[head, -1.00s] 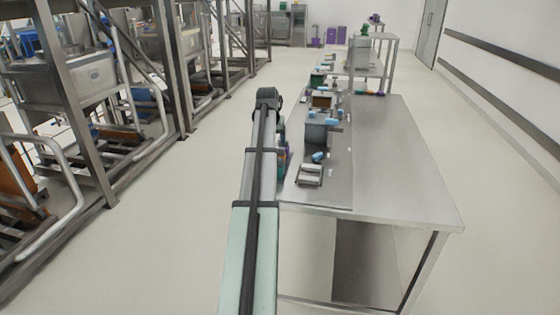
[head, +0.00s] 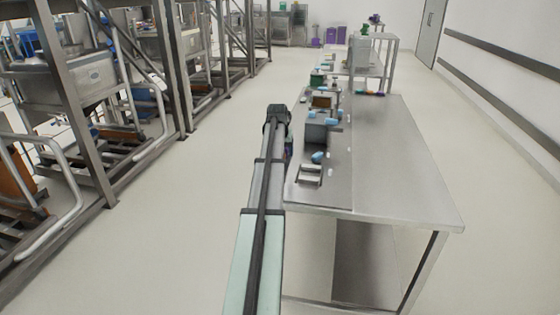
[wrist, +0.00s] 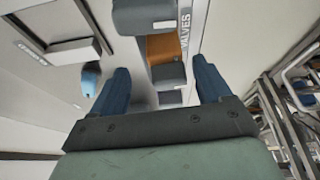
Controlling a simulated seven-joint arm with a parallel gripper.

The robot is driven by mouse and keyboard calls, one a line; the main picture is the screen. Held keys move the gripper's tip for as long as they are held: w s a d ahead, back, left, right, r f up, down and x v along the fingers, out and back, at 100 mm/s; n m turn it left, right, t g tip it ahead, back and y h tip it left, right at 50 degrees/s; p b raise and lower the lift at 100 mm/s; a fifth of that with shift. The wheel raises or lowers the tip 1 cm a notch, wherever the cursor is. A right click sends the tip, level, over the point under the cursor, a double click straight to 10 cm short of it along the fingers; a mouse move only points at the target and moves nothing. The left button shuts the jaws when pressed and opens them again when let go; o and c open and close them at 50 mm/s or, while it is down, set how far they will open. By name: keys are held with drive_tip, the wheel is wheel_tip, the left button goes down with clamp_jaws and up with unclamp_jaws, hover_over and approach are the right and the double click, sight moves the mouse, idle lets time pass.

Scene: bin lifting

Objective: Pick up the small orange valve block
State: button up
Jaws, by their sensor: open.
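In the wrist view, my gripper (wrist: 160,66) is open, its two blue fingers wide apart with nothing held between them. An orange-brown surface (wrist: 162,48) shows beyond the fingertips, beside an edge lettered "VALVES". I cannot tell whether it is the orange valve block or part of a bin. In the head view, a small orange-brown shape (head: 322,101) sits among the items on the bench. My arm's far end is at the bench's left edge, and the fingers are hidden or too small to make out there.
In the wrist view, grey blocks (wrist: 168,75) lie near the orange-brown surface, and a blue item (wrist: 90,80) is left of the left finger. The bench (head: 400,180) is bare on its right side. Metal racks (head: 80,110) stand across the aisle at left.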

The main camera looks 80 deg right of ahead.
drive_tip(key=shift+w+x, duration=0.2)
drive_tip(key=shift+x, duration=1.05)
drive_tip(key=shift+w+x, duration=0.15)
drive_tip(key=shift+x, duration=1.1)
drive_tip(key=c, duration=1.2)
